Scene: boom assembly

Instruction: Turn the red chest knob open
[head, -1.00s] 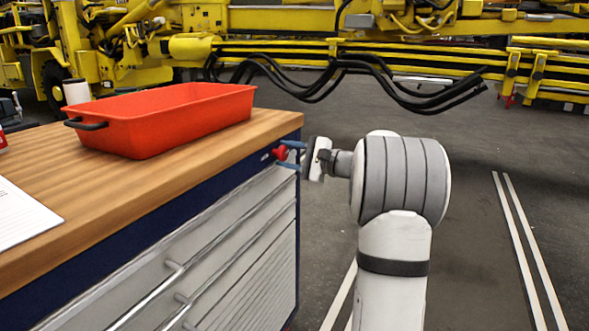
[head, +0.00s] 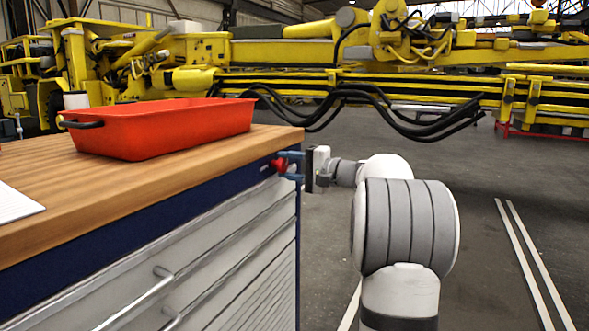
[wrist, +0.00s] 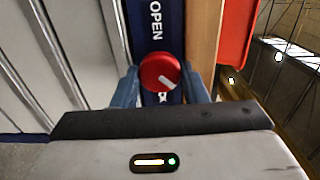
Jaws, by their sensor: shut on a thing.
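The red chest knob (head: 279,164) sits on the dark blue band of the tool chest (head: 150,210), just below the wooden top. In the wrist view the red knob (wrist: 160,72) is round with a white pointer line slanting toward the lower right of the picture. The word OPEN (wrist: 156,20) is printed above the knob there; lettering below it is mostly hidden. My gripper (head: 290,165) reaches the knob from the right, and its blue fingers are shut on it, one on each side. In the wrist view my gripper (wrist: 162,88) has a finger at each side of the knob.
A red-orange tray (head: 165,130) stands on the wooden top (head: 215,153). A white paper (head: 14,200) lies at the left. Drawer handles (head: 140,300) stick out from the chest front. Yellow machinery with black hoses (head: 400,122) is behind. The floor at the right is clear.

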